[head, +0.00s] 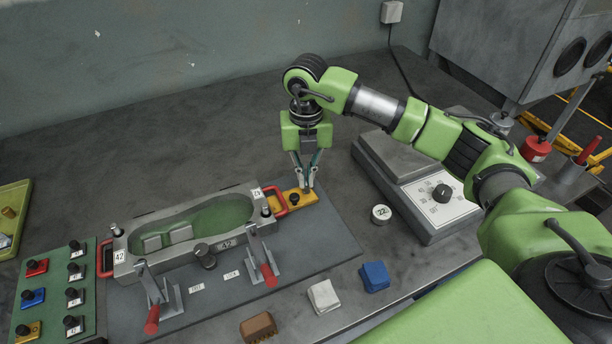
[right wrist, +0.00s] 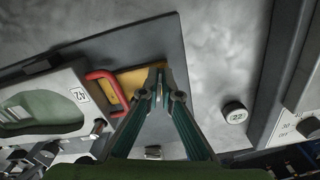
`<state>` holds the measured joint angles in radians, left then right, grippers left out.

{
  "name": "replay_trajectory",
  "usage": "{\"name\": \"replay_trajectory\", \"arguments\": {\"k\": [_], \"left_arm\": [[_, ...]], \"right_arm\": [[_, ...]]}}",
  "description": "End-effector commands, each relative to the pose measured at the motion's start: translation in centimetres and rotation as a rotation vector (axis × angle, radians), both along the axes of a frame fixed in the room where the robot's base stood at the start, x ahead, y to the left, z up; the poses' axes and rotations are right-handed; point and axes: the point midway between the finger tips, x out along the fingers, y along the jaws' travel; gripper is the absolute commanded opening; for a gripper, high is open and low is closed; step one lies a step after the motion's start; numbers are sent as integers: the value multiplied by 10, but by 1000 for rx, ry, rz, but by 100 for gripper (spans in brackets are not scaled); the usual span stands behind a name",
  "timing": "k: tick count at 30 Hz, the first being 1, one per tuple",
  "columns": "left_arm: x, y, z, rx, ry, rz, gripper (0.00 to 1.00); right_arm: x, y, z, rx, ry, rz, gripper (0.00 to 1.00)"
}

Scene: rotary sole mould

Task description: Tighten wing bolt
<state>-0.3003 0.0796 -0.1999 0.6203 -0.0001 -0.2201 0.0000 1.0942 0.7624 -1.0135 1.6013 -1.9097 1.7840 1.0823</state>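The grey sole mould (head: 135,262), with a green sole-shaped cavity, lies on a dark base plate (head: 335,240). A yellow block (head: 283,208) sits at its right end, by a red handle (head: 271,196), and carries a dark knob (head: 294,199). My right gripper (head: 307,186) points down over the block's far right part. In the right wrist view its fingertips (right wrist: 160,84) are close together over the yellow block (right wrist: 130,78). The fingers hide what is between them. I cannot make out a wing bolt clearly. My left gripper is out of view.
Two red-handled clamps (head: 152,319) (head: 268,274) stand at the mould's front. A round "22" piece (head: 381,214) and a grey dial box (head: 430,200) are to the right. Coloured blocks (head: 375,276) lie in front. A green board with knobs (head: 55,290) is at left. The table behind is clear.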

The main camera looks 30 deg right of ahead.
Motion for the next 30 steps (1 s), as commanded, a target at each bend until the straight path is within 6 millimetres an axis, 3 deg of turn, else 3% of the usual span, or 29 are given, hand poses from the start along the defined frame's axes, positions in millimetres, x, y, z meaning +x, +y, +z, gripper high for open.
{"name": "replay_trajectory", "arguments": {"k": [5,7,8,20,23,30], "left_arm": [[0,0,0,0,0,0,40],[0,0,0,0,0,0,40],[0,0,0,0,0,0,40],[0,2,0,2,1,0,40],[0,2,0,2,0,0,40],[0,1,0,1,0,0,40]], "right_arm": [[1,0,2,1,-6,0,0],[1,0,2,1,-6,0,20],[1,0,2,1,-6,0,21],[1,0,6,1,-4,1,21],[1,0,19,0,-4,2,21],[2,0,70,2,-7,1,21]]}}
